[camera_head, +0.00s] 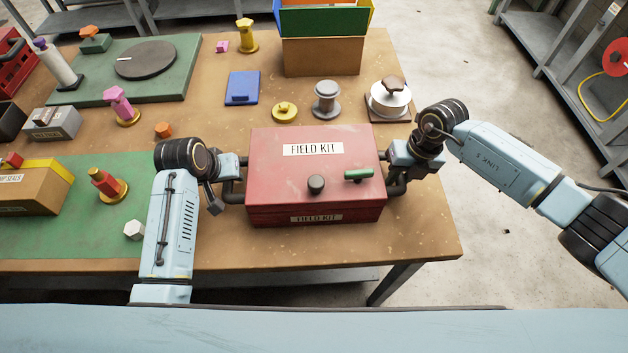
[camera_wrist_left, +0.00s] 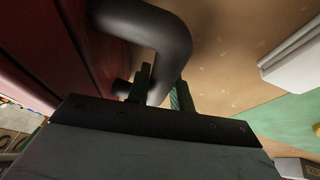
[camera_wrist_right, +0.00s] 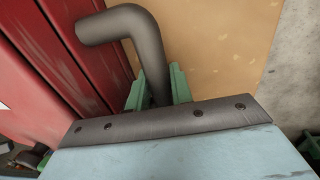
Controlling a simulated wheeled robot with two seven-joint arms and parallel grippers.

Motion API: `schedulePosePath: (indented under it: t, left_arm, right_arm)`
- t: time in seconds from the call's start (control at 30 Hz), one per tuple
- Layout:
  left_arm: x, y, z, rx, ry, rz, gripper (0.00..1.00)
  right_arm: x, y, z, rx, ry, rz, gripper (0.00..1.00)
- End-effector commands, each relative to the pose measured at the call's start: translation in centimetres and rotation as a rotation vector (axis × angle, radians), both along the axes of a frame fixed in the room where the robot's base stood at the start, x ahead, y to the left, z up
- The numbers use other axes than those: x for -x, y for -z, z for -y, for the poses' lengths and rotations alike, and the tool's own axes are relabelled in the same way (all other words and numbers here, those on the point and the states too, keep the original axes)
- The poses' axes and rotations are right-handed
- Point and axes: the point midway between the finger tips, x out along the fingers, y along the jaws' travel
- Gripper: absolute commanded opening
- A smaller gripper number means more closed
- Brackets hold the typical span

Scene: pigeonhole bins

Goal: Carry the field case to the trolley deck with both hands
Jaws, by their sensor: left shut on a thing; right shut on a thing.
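The field case is a red box (camera_head: 275,170) labelled FIELD KIT, at the front right of the wooden table in the head view. A dark knob and a green handle sit on its lid. My left gripper (camera_head: 233,178) is shut on the dark handle at the case's left side; in the left wrist view its fingers straddle this handle (camera_wrist_left: 160,45). My right gripper (camera_head: 394,171) is shut on the right side handle, which also shows in the right wrist view (camera_wrist_right: 145,40). I cannot tell whether the case touches the table. I see no trolley deck that I can identify.
Behind the case are a grey spool (camera_head: 326,98), a yellow knob (camera_head: 284,111), a white round piece (camera_head: 390,98) and a cardboard bin (camera_head: 322,56). A blue plate (camera_head: 242,88) lies further left. Grey shelving (camera_head: 555,50) stands at the right, beyond open floor.

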Motion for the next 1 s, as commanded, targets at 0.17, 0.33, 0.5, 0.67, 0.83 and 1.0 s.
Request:
schedulePosePath:
  t: [0.17, 0.33, 0.5, 0.67, 0.83, 1.0]
  left_arm:
    - [0.0, 0.0, 0.0, 0.0, 0.0, -0.001, 0.0]
    - [0.0, 0.0, 0.0, 0.0, 0.0, -0.002, 0.0]
    - [0.0, 0.0, 0.0, 0.0, 0.0, -0.002, 0.0]
    - [-0.1, -0.2, 0.0, 0.0, 0.001, 0.003, 0.0]
    - [-0.1, -0.6, 0.0, 0.0, 0.001, 0.002, 0.0]
    - [-0.1, -1.6, 0.0, -0.001, 0.001, 0.002, 0.0]
  right_arm:
    - [-0.1, -0.1, 0.0, 0.0, 0.0, 0.002, 0.0]
    - [-0.1, -0.1, 0.0, 0.0, 0.0, 0.002, 0.0]
    - [-0.1, -0.1, 0.0, 0.0, 0.001, 0.003, 0.0]
    - [-0.2, -0.3, 0.0, -0.002, 0.001, 0.006, 0.0]
    - [-0.2, -0.7, 0.0, -0.002, 0.001, 0.006, 0.0]
    - [-0.2, -1.7, 0.0, -0.002, 0.001, 0.006, 0.0]
